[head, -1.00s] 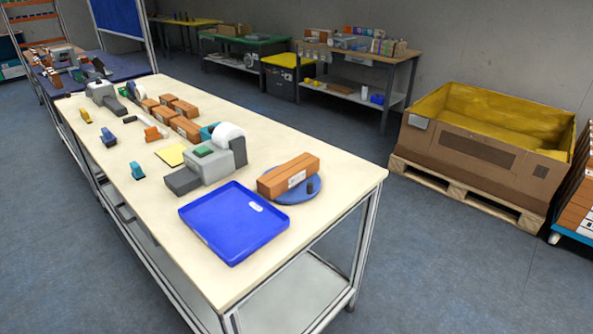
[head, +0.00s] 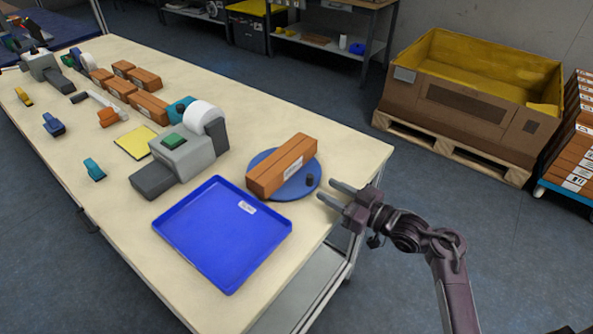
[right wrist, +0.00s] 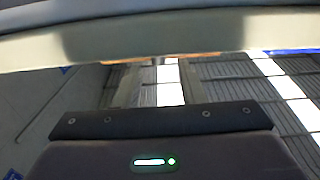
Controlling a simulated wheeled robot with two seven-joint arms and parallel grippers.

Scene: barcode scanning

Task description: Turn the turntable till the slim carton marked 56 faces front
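A slim brown carton (head: 282,163) lies across the round blue turntable (head: 298,190) near the table's right end. A white label shows on its long front-facing side. I cannot read a 56 on it. A small dark peg (head: 310,180) stands on the turntable's right rim. My right gripper (head: 327,190) is open and empty, just right of the turntable at the table edge, with its fingers pointing toward the peg and apart from it. In the right wrist view its two fingers (right wrist: 157,85) stand apart. My left gripper is out of view.
A blue tray (head: 225,278) lies left of the turntable. A grey label printer (head: 190,155) and several brown cartons (head: 147,107) stand behind. A yellow sheet (head: 137,141) lies on the table (head: 100,215). A large box on a pallet (head: 465,115) stands on the floor behind.

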